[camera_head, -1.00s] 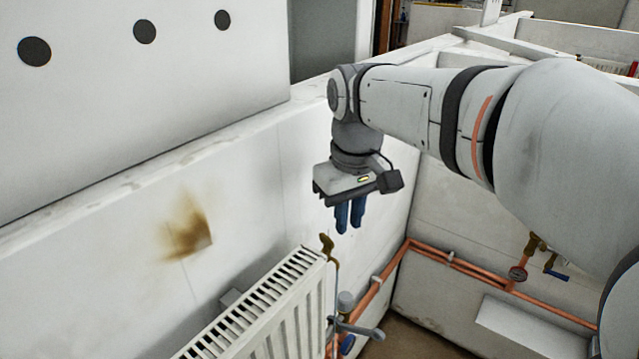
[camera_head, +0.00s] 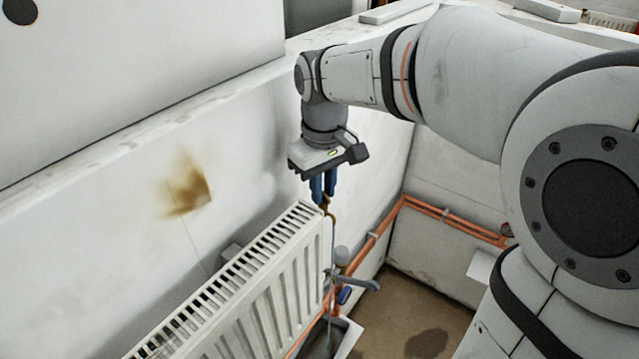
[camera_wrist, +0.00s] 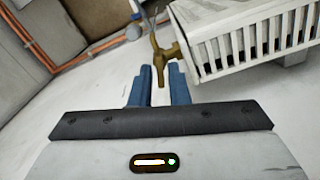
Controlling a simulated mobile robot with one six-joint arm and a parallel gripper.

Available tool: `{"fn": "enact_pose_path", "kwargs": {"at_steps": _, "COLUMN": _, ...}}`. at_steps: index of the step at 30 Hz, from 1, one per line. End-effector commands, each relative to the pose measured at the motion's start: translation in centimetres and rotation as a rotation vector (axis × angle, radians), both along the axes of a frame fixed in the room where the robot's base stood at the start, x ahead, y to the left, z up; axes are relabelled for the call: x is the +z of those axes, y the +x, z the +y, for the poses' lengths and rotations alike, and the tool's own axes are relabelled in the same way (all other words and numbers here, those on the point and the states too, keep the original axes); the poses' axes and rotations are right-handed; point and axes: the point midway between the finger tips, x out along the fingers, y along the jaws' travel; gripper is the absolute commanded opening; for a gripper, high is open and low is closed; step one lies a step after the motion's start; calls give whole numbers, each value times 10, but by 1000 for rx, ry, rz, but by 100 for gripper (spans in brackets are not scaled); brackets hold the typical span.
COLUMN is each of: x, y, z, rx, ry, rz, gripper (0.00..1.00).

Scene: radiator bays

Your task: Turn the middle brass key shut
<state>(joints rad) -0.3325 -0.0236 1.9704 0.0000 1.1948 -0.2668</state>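One brass key (camera_head: 327,207) stands at the top right end of the white radiator (camera_head: 262,262). I cannot tell from these frames whether it is the middle one. My gripper (camera_head: 322,194) points down right above it, its blue fingertips at the key's upper end. In the wrist view the brass key (camera_wrist: 164,52) reaches down to the gap between the two fingers of my gripper (camera_wrist: 160,88). The fingers stand apart, with the key's end between them. I cannot tell whether either finger touches it.
A white wall with a brown stain (camera_head: 187,192) runs close behind the radiator. Copper pipes (camera_head: 450,217) run along the low wall at the right. A grey lever-like fitting (camera_head: 355,282) sticks out below the key.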

Motion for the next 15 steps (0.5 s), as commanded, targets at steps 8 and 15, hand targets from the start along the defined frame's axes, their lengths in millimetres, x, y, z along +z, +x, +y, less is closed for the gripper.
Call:
{"fn": "enact_pose_path", "kwargs": {"at_steps": 8, "x": 0, "y": 0, "z": 0, "rx": -1, "ry": 0, "rz": 0, "gripper": 2}}
{"fn": "enact_pose_path", "kwargs": {"at_steps": 15, "x": 0, "y": 0, "z": 11, "rx": 5, "ry": 0, "rz": 0, "gripper": 0}}
